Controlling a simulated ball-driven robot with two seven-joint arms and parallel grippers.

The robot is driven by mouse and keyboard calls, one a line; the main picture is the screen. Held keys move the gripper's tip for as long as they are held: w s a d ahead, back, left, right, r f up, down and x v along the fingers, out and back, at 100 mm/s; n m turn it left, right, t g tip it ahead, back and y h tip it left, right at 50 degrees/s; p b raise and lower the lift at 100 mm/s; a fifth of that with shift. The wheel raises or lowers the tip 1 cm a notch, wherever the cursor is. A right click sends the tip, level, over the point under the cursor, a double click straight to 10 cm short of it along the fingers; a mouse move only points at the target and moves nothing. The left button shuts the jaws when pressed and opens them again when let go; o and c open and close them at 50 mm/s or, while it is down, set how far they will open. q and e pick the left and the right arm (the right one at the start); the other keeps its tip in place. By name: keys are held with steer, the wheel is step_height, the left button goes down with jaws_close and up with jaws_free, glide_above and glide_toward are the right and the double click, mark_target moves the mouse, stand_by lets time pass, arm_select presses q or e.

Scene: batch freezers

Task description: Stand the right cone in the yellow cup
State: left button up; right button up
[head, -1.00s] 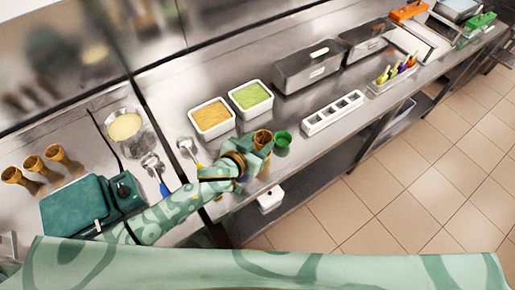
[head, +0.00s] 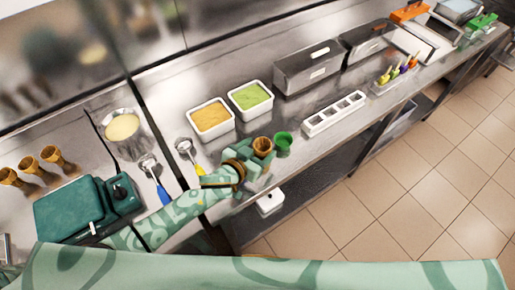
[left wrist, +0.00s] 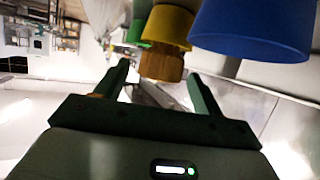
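A brown waffle cone (head: 262,145) stands beside the green cup (head: 283,141) at the counter's front edge. In the left wrist view, which looks upside down, the cone (left wrist: 162,65) sticks out of the yellow cup (left wrist: 169,27). The yellow cup is hidden behind my gripper in the head view. The blue cup (left wrist: 252,28) is close to the left wrist camera, and the green cup (left wrist: 136,32) is beyond the yellow one. My left gripper (left wrist: 158,72) has its fingers apart, one on each side of the cone's outline, with no contact visible. My right gripper is out of view.
Three more cones (head: 50,158) stand at the far left, near a dark green scale-like device (head: 75,212). Two tubs, orange (head: 211,118) and green (head: 250,98), stand behind the cups. A white slotted holder (head: 334,113) lies to their right. Scoops (head: 186,150) lie left of the gripper.

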arm_select(q)
steer(key=shift+r, duration=0.1)
steer(key=shift+r+p, duration=0.35)
steer(key=p+v, duration=0.1)
steer(key=v, duration=1.1)
steer(key=shift+p, duration=0.4)
